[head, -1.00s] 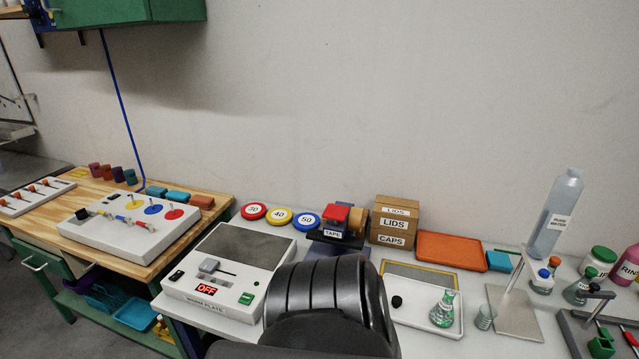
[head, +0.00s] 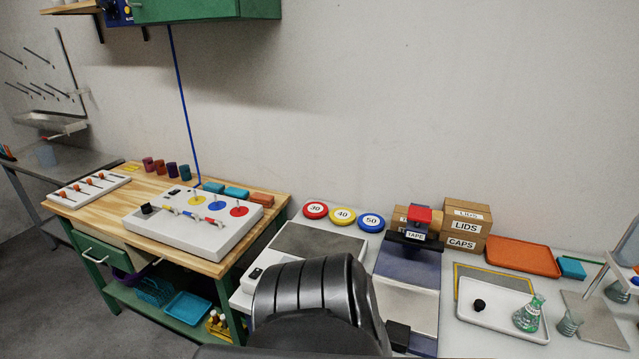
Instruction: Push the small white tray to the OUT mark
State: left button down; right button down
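The small white tray (head: 483,312) lies on the pale bench at the right of the head view. It holds a black stopper (head: 479,305) and a conical flask with green liquid (head: 528,313). A grey mat with a yellow border (head: 459,276) shows along the tray's back and left edges; the tray covers part of it. No OUT lettering can be read, so I cannot tell whether this is the mark. A black arm link of mine stands at the lower middle and hides part of the bench. Neither gripper shows.
A glass beaker (head: 569,323) stands right of the tray. An orange tray (head: 523,257) and LIDS and CAPS boxes (head: 464,228) stand behind. A wooden bench (head: 107,220) with a control panel (head: 192,222) is farther left.

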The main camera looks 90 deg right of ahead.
aim_at(501, 302)
jog(key=z, duration=0.25)
jog(key=i, duration=0.55)
jog(key=z, duration=3.35)
